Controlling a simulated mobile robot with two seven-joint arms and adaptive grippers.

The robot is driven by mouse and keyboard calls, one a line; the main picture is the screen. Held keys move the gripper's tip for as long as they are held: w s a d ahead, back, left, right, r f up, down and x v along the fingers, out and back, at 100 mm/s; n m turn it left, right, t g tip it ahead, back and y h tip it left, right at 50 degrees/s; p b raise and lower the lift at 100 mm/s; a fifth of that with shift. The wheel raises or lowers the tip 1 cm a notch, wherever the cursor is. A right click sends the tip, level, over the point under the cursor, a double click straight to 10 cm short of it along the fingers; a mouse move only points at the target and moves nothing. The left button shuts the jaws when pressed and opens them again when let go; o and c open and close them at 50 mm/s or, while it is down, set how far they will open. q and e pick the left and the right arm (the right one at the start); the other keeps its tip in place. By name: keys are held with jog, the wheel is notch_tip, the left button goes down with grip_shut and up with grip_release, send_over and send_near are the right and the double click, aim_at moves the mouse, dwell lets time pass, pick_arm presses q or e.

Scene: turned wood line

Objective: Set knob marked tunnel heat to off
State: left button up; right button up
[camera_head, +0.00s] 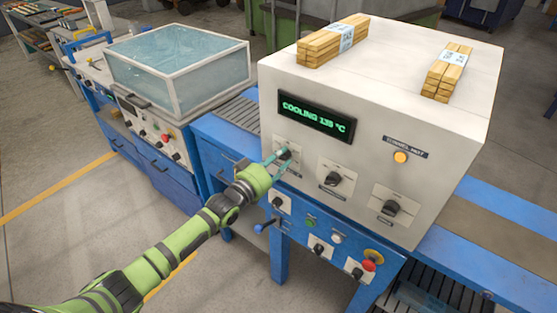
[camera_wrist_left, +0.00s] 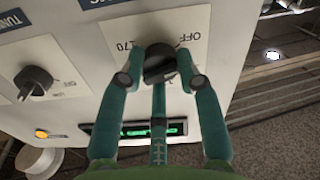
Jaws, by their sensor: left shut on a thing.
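My left gripper (camera_head: 281,158) is shut on the black leftmost knob (camera_wrist_left: 160,62) on the front of the white tunnel housing (camera_head: 355,115). In the left wrist view its green fingers (camera_wrist_left: 166,66) sit on both sides of this knob. The knob's white plate shows OFF and 170; its pointer is partly hidden, so I cannot tell its exact setting. The middle knob (camera_head: 334,179) has a label that starts with TUNN in the left wrist view. A third knob (camera_head: 390,207) sits to its right. The green display (camera_head: 316,116) reads COOLING 139 °C. My right gripper is not in view.
An orange lamp (camera_head: 400,157) is lit on the housing. A blue lower panel carries more switches and a red button (camera_head: 369,265) below. Wood bundles (camera_head: 331,40) lie on top. A clear-covered machine (camera_head: 178,62) stands to the left.

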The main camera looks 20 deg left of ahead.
pick_arm(q)
jog(key=shift+n, duration=1.1)
jog(key=shift+f, duration=0.1)
jog(key=o, duration=1.1)
jog(key=shift+o, duration=0.2)
jog(key=v, duration=1.2)
